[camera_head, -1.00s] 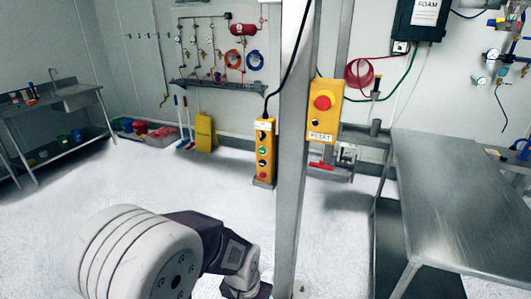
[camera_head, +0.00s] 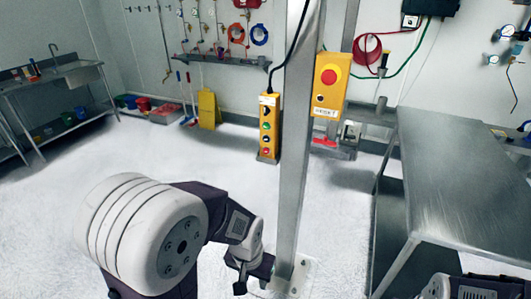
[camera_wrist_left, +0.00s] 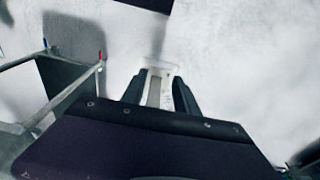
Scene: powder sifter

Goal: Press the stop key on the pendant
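The yellow pendant (camera_head: 268,128) hangs upright by a black cable along the left side of a grey post. It has a column of keys, including a green one (camera_head: 267,127) and a red one (camera_head: 266,152) at the bottom. Key labels are too small to read. My left gripper (camera_head: 252,278) is low near the post's foot, well below the pendant and apart from it. In the left wrist view its two dark fingers (camera_wrist_left: 160,92) stand apart with nothing held between them. The pendant cannot be made out there. My right gripper is not in view.
The grey post (camera_head: 294,170) stands on a floor plate by my left gripper. A yellow box (camera_head: 329,84) with a red mushroom button and a "RESET" label is right of the post. A steel table (camera_head: 465,180) fills the right.

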